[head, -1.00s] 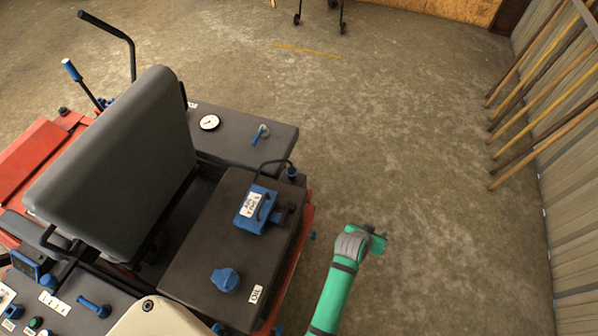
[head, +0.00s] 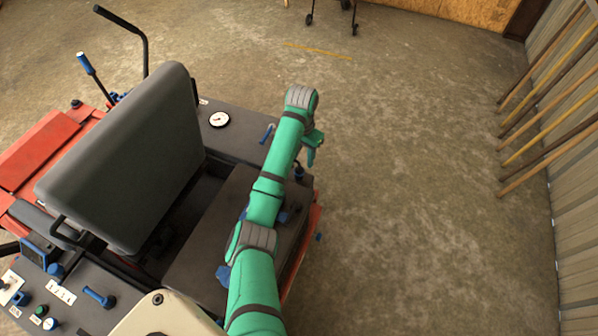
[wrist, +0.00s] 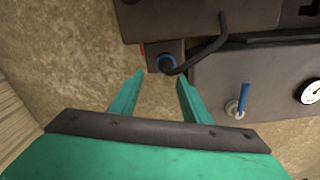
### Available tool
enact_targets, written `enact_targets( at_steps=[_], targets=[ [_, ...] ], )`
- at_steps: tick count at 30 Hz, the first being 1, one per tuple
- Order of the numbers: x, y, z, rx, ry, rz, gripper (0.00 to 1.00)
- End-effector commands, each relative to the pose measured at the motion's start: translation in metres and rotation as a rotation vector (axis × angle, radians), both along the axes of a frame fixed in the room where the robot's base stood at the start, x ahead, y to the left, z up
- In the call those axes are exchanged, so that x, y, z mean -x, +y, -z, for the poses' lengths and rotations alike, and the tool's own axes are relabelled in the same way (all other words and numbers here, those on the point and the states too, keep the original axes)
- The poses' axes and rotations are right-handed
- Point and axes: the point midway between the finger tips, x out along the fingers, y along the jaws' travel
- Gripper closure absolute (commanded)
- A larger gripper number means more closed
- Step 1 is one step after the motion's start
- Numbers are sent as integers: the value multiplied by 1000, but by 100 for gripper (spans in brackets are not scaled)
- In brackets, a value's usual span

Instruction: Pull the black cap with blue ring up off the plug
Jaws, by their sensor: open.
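The black cap with the blue ring (wrist: 166,64) shows in the wrist view on a small dark bracket at the machine's edge, with a black cable running from it to the right. In the head view the cap (head: 299,173) is a small blue and dark spot at the right edge of the machine, just below my gripper. My gripper (wrist: 160,77) is open and empty. In the wrist view the cap lies just beyond and between its fingertips, apart from them. In the head view my gripper (head: 311,157) points down. The plug under the cap is hidden.
A blue lever (wrist: 241,99) and a white gauge (wrist: 311,92) sit on the dark panel to the right in the wrist view. The grey seat (head: 125,155) stands left of my arm. Open concrete floor lies right of the machine; poles lean on the wall.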

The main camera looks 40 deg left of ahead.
Motion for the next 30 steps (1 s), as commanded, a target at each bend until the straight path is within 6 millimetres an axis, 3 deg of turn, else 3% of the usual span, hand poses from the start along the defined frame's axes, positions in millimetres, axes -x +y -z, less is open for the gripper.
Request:
enact_targets(
  at_steps=[5, 21, 30],
  targets=[
    [6, 12, -4, -6, 27, -5, 57],
    [7, 11, 80, -5, 27, -5, 57],
    [6, 11, 99, -6, 25, -4, 57]
  ],
)
